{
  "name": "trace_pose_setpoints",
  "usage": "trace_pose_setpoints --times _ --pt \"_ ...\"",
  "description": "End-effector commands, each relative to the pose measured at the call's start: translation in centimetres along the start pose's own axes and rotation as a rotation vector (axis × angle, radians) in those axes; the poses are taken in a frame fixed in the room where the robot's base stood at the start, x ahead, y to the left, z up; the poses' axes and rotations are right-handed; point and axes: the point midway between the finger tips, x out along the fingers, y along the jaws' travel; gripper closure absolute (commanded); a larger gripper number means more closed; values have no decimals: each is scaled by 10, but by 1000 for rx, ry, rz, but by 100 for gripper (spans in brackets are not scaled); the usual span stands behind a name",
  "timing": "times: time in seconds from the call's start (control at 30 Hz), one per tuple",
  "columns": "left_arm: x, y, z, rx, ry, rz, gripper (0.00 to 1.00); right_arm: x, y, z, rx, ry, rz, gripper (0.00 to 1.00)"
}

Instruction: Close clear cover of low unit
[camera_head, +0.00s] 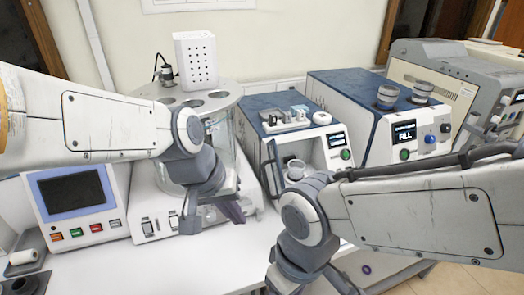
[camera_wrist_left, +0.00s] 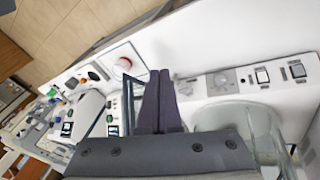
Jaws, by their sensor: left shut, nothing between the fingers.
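The low unit (camera_head: 275,115) is a white box with a blue top, a small screen and a green button. A small cup (camera_head: 295,168) sits in its front opening. The clear cover (camera_head: 268,178) shows as a dark-edged frame standing out at the left side of the opening, swung open. Its frame also shows in the left wrist view (camera_wrist_left: 130,103), just left of my fingers; I cannot tell whether they touch. My left gripper (camera_head: 234,210) is shut and empty, left of the cover. My right wrist is in front of the unit; its fingers are out of frame.
A taller blue-topped unit (camera_head: 350,95) stands right of the low unit. A glass bath (camera_head: 220,98) stands behind my left wrist, and a control box with a dark screen (camera_head: 72,190) is at left. The white tabletop (camera_head: 180,265) is clear in front.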

Motion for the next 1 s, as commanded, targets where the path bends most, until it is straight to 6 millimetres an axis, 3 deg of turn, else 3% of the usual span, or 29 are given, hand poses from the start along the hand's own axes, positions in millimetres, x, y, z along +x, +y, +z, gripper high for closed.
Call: trace_pose_setpoints --times 0.03,0.1,0.27,0.47,0.83,0.9,1.0 --pt "-29 -1 -29 -79 43 11 100 -25 -2 -1 0 0 0 46" --pt "-45 -6 -56 -160 91 27 100 -36 -3 -2 1 0 0 46" --pt "-61 -16 -86 -256 151 47 100 -45 -3 -2 1 -1 0 46" --pt "-38 -16 -91 -264 151 48 100 -47 -3 -2 1 -1 0 46" --pt "41 -13 -103 -262 150 47 100 -46 -3 -2 1 -1 0 46" --pt "38 2 -108 -256 151 49 100 -62 -4 -3 1 -2 0 46" --pt "43 13 -112 -258 153 49 100 -69 -5 -4 1 0 0 46"
